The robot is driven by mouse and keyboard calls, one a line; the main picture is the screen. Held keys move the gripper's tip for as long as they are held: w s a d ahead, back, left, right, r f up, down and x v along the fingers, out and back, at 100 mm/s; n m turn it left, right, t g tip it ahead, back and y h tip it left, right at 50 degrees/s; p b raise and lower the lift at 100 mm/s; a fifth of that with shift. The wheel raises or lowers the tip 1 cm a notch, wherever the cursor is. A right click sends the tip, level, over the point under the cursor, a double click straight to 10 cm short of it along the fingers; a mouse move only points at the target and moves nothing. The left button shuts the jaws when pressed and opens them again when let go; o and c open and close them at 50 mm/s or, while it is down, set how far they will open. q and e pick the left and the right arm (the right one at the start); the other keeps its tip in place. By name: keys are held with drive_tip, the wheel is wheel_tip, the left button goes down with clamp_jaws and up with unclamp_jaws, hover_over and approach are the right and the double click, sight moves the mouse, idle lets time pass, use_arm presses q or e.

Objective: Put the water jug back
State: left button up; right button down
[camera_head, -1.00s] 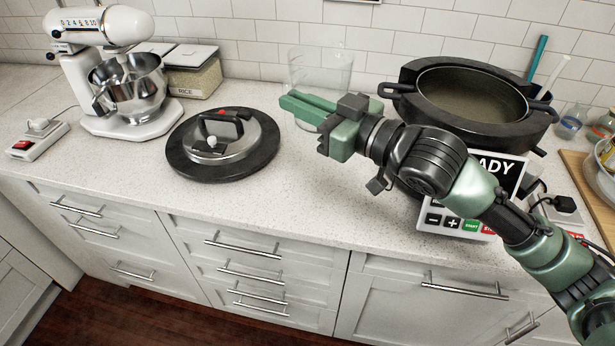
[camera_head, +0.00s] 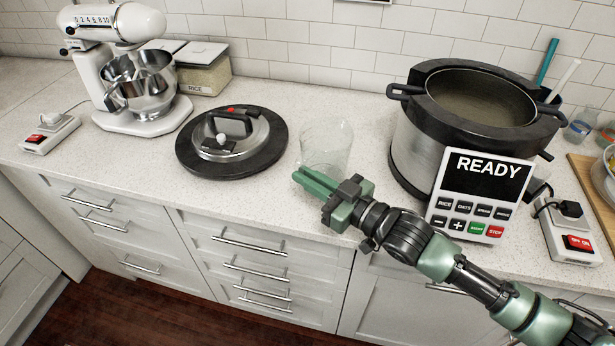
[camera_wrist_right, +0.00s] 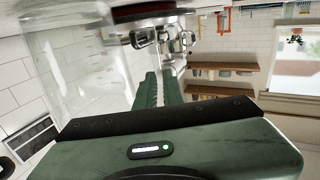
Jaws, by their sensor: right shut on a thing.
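The water jug (camera_head: 330,143) is clear and see-through and looks empty. It is upright above or on the counter, between the black lid and the cooker. My right gripper (camera_head: 306,181) is shut on the jug at its near side, low down. In the right wrist view the jug's clear wall (camera_wrist_right: 85,75) fills the left, beside my green fingers (camera_wrist_right: 160,92). I cannot tell whether the jug's base touches the counter. The exact part gripped is hard to see. My left gripper is not in view.
A large cooker (camera_head: 410,150) with a READY panel (camera_head: 480,195) stands right of the jug. The round lid (camera_head: 255,160) lies left. A stand mixer (camera_head: 130,100), rice box (camera_head: 203,75) and power strip (camera_head: 50,133) are farther left. The counter (camera_head: 300,100) behind the jug is clear.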

drive_tip(key=shift+f, duration=0.15)
drive_tip(key=shift+f, duration=0.15)
drive_tip(key=c, duration=1.5)
unclamp_jaws()
drive_tip(key=shift+c, duration=0.2)
drive_tip(key=b+v, duration=0.2)
drive_tip(key=v, duration=1)
drive_tip(key=shift+r, duration=0.2)
